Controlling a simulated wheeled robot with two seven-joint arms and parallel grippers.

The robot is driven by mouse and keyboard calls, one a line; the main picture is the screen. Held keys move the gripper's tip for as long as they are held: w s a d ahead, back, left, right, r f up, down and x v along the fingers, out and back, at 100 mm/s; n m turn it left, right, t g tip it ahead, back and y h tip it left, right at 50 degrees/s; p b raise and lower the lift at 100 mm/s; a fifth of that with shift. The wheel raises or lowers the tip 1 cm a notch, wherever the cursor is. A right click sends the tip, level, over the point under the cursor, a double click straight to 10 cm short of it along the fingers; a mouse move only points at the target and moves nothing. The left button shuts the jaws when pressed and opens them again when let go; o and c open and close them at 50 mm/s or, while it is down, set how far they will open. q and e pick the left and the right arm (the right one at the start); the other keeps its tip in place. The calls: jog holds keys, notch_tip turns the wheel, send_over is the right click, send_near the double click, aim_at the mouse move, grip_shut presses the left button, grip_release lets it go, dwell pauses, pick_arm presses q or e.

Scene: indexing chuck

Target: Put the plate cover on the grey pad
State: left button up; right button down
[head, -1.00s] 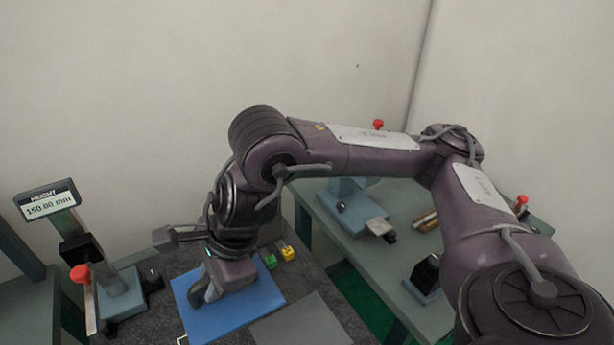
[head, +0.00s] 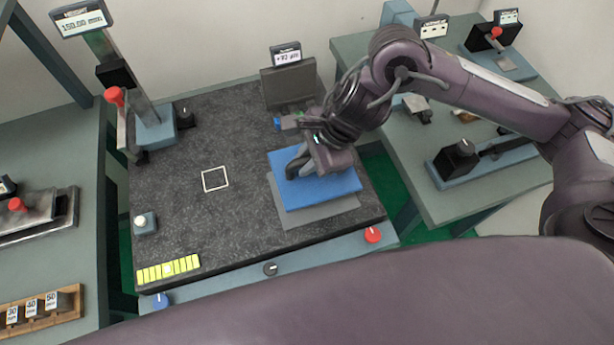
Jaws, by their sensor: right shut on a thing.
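The plate cover, a flat blue slab (head: 322,191), is at the right part of the dark granite table. My right gripper (head: 306,166) is shut on it from above. The grey pad (head: 318,216) lies under the slab; its front strip and a thin left edge show, and the rest is hidden. The slab sits over the pad, shifted toward the back in the picture. I cannot tell whether it touches the pad or is held just above. My left gripper is not in view.
The granite table (head: 240,130) is clear in the middle, around a white square outline (head: 214,179). A height gauge (head: 142,110) stands at the back left, a dark block with a display (head: 288,84) behind the slab. Yellow blocks (head: 168,269) line the front left edge.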

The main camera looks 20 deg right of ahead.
aim_at(306, 181)
notch_tip(306, 181, down, 4)
jog(key=shift+a+r, duration=0.1)
jog(key=shift+r, duration=0.1)
notch_tip(306, 181, down, 4)
jog(key=shift+f+p, duration=0.2)
jog(key=shift+p, duration=0.2)
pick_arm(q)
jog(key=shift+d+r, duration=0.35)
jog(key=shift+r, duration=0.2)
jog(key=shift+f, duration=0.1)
pick_arm(e)
jog(key=shift+f, duration=0.15)
jog(key=c, duration=1.3)
grip_release()
jog(key=shift+c, duration=0.2)
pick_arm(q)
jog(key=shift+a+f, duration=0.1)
